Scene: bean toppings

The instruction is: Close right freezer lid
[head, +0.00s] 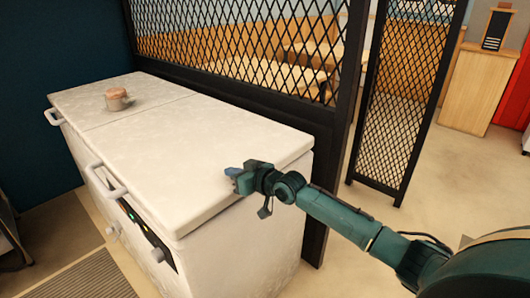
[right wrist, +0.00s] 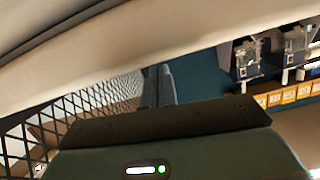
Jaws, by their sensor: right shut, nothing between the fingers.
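The white chest freezer (head: 235,245) stands in the middle of the head view with two white lids. The right freezer lid (head: 190,150) is the nearer one; it lies flat or nearly flat, about level with the left lid (head: 85,98). Its handle (head: 108,181) is on the left edge. My right gripper (head: 240,178) is shut and empty at the lid's near right edge; I cannot tell whether it touches. In the right wrist view its fingers (right wrist: 158,85) are together, close to a pale edge that looks like the freezer. My left gripper is not in view.
A small brownish pot (head: 116,99) stands on the left lid. A black mesh partition (head: 240,50) runs behind the freezer, and a mesh panel (head: 395,125) stands to the right. A wooden cabinet (head: 480,85) is farther back. Floor between is clear.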

